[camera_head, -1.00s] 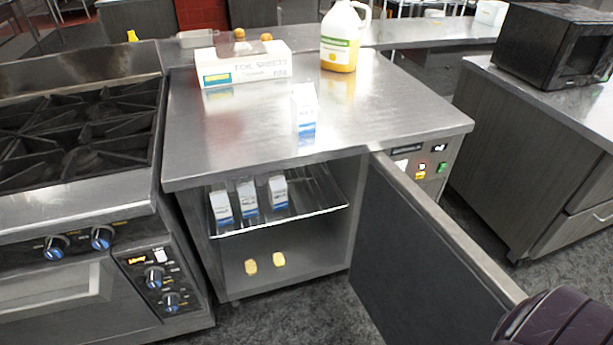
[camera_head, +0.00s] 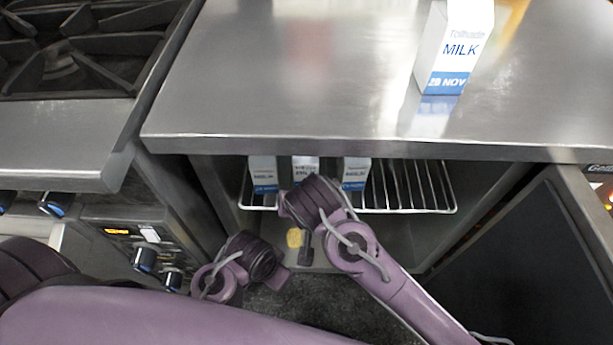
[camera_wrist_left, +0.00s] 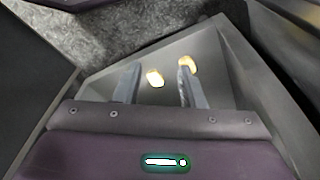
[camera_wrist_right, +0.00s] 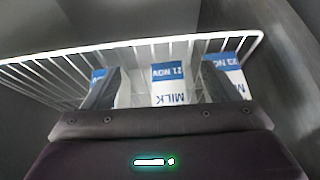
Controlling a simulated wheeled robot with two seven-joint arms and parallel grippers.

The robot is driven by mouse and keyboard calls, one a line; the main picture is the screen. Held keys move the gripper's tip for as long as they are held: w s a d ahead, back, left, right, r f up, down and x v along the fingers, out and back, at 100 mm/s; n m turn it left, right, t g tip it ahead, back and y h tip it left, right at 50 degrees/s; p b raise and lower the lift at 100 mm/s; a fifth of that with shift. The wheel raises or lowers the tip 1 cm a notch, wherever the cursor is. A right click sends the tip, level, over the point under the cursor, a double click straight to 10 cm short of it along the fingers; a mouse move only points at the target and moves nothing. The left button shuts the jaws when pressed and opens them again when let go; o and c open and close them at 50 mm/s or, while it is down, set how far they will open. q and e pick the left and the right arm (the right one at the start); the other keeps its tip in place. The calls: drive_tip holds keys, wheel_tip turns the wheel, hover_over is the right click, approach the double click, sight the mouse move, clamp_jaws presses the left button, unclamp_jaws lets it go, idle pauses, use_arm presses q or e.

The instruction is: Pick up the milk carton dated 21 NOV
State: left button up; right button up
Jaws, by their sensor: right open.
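The milk carton dated 21 NOV (camera_wrist_right: 169,85) is in the middle of the right wrist view, upside down in the picture, on the wire shelf. My right gripper (camera_wrist_right: 160,80) is open, with one finger on each side of this carton in that view; contact cannot be told. In the head view, the middle shelf carton (camera_head: 306,165) is partly hidden by my right arm. A carton with a blue 23 NOV label (camera_wrist_right: 226,75) is at the right. Another carton (camera_wrist_right: 98,74) is mostly behind the left finger. My left gripper (camera_wrist_left: 160,68) is open and empty, low at the cabinet opening.
Another milk carton (camera_head: 455,50) stands on the steel counter (camera_head: 290,70), above the shelf. The wire shelf (camera_head: 405,190) is empty right of the cartons. Yellow items (camera_wrist_left: 155,78) lie on the cabinet floor. The open door (camera_head: 540,260) bounds the right; the stove stands left.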

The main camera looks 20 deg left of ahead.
sight(305, 176)
drive_tip(key=shift+t, duration=0.3)
drive_tip(key=w+a, duration=0.1)
drive_tip(key=w, duration=0.1)
drive_tip(key=w+a+r, duration=0.1)
drive_tip(key=w+a+b, duration=0.1)
drive_tip(key=w, duration=0.1)
drive_tip(key=shift+w+r, duration=0.25)
drive_tip(key=shift+w, duration=0.05)
drive_tip(key=w, duration=0.1)
drive_tip(key=w+a, duration=0.1)
drive_tip(key=w, duration=0.1)
drive_tip(key=w+f+b, duration=0.1)
drive_tip(key=w, duration=0.1)
drive_tip(key=shift+a, duration=0.2)
drive_tip(key=shift+w, duration=0.15)
drive_tip(key=c, duration=1.3)
use_arm(q)
drive_tip(key=shift+w+d+r+m+t+h, duration=0.2)
drive_tip(key=shift+d+t, duration=0.15)
drive_tip(key=shift+d, duration=0.15)
drive_tip(key=shift+w+d+r+m+t+h, duration=0.1)
drive_tip(key=shift+w+d+t+h, duration=0.1)
drive_tip(key=shift+d+t, duration=0.25)
use_arm(e)
drive_tip(key=shift+c, duration=0.4)
